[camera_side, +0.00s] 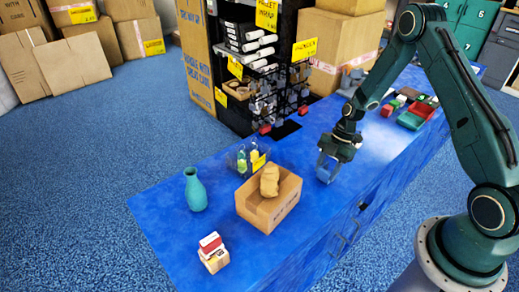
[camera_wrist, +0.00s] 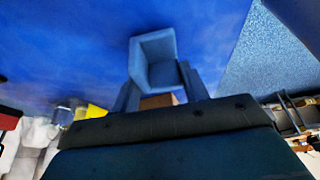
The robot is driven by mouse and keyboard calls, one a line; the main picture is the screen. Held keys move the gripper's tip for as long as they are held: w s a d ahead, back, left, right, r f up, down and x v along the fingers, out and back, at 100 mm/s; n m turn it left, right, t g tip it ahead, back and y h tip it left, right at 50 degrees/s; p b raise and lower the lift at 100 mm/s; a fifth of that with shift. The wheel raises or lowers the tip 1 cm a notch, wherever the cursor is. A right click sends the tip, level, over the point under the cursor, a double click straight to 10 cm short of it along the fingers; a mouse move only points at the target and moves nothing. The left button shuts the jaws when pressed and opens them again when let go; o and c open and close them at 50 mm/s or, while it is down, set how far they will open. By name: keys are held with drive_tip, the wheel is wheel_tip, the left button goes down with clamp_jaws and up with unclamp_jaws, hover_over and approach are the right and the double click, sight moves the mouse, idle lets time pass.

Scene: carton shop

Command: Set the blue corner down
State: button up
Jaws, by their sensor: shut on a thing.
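The blue corner (camera_wrist: 158,62) is a light grey-blue, angled piece held between the fingertips in the wrist view. In the side view the blue corner (camera_side: 325,170) shows small and low between the jaws, close to the blue bench top; I cannot tell whether it touches. My gripper (camera_side: 328,165) is shut on it, pointing down to the right of the open carton. In the wrist view the fingers of my gripper (camera_wrist: 158,85) stand on both sides of the piece.
The open carton (camera_side: 256,217) with a brown wrapped item (camera_side: 270,180) stands left of my gripper. A teal vase (camera_side: 195,190), a bin with bottles (camera_side: 243,160) and small stacked boxes (camera_side: 213,252) stand further left. A red tray (camera_side: 420,111) lies behind. Blue bench top (camera_side: 310,140) around my gripper is clear.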

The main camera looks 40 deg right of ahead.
drive_tip(key=shift+f, duration=0.2)
drive_tip(key=shift+f, duration=0.2)
drive_tip(key=o, duration=0.9)
drive_tip(key=shift+o, duration=0.2)
drive_tip(key=shift+r, duration=0.2)
drive_tip(key=v, duration=1.2)
